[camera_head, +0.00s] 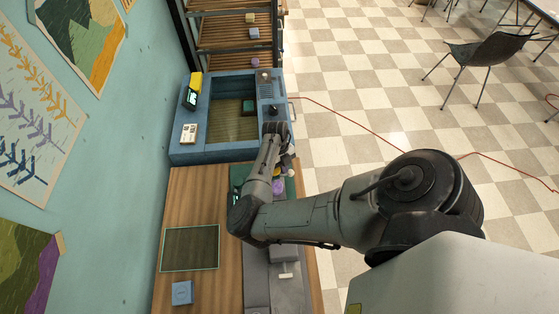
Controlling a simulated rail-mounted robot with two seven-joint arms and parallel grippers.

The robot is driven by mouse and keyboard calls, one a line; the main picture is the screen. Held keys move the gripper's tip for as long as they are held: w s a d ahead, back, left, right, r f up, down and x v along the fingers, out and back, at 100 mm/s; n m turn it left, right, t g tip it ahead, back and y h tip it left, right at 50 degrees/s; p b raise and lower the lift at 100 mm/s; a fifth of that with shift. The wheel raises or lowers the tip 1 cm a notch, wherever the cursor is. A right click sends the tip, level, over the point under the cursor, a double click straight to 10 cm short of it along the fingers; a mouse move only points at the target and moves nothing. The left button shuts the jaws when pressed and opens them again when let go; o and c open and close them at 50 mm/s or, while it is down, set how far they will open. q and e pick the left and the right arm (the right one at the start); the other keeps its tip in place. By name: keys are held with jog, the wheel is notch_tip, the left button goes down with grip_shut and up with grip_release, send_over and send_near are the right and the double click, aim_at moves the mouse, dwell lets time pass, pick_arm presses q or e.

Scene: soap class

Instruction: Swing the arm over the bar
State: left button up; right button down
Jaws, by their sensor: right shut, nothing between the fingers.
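My right arm comes in from the right and reaches toward the blue station (200,155) at the far end of the bench. My right gripper (276,130) is small and dark at the station's near right edge; it is shut and empty. A purple block (279,187), possibly a soap bar, shows just right of my forearm, partly hidden by it. A green surface (291,186) lies around it, mostly covered by my arm. I cannot make out a separate swinging arm. My left gripper is not in view.
A light blue block (181,293) and a dark framed mat (190,248) lie on the wooden bench (195,200). A yellow item (196,81) stands on the station. A slatted rack (235,36) holds small blocks behind. Open floor with a chair (487,52) lies right.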

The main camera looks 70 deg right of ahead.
jog(key=shift+s+a+f, duration=0.15)
jog(key=shift+s+a, duration=0.3)
jog(key=shift+s, duration=0.1)
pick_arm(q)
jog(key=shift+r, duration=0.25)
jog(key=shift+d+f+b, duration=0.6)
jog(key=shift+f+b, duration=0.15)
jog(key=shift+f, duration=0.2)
pick_arm(e)
jog(key=w+d+r, duration=0.3)
jog(key=d+r, duration=0.3)
jog(key=r, duration=0.4)
jog(key=shift+w+r, duration=0.2)
jog(key=shift+r, duration=0.15)
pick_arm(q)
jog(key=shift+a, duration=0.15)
pick_arm(e)
jog(key=shift+a, duration=0.1)
